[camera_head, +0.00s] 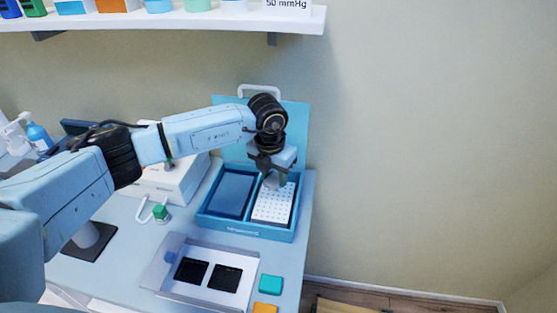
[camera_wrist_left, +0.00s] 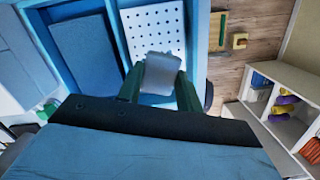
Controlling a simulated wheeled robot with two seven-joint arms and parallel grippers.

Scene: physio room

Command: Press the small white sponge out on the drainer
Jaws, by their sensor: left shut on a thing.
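The small white sponge (camera_wrist_left: 161,72) shows pale grey-white between the two green fingertips of my left gripper (camera_wrist_left: 160,88) in the left wrist view. The left gripper (camera_head: 275,181) is shut on it, pointing down over the far part of the drainer in the head view. The drainer (camera_head: 272,209) is a white plate with rows of small holes, in the right compartment of a blue two-part case. It also shows in the left wrist view (camera_wrist_left: 150,22). I cannot tell whether the sponge touches the drainer. My right gripper is out of view.
The case's left compartment (camera_head: 232,191) holds a dark blue surface, with its lid (camera_head: 230,113) upright behind. In front is a grey tray (camera_head: 176,287) with two black squares. Teal (camera_head: 271,284) and orange (camera_head: 266,308) blocks lie beside it. A white box (camera_head: 163,186) stands left. A shelf (camera_head: 200,20) hangs above.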

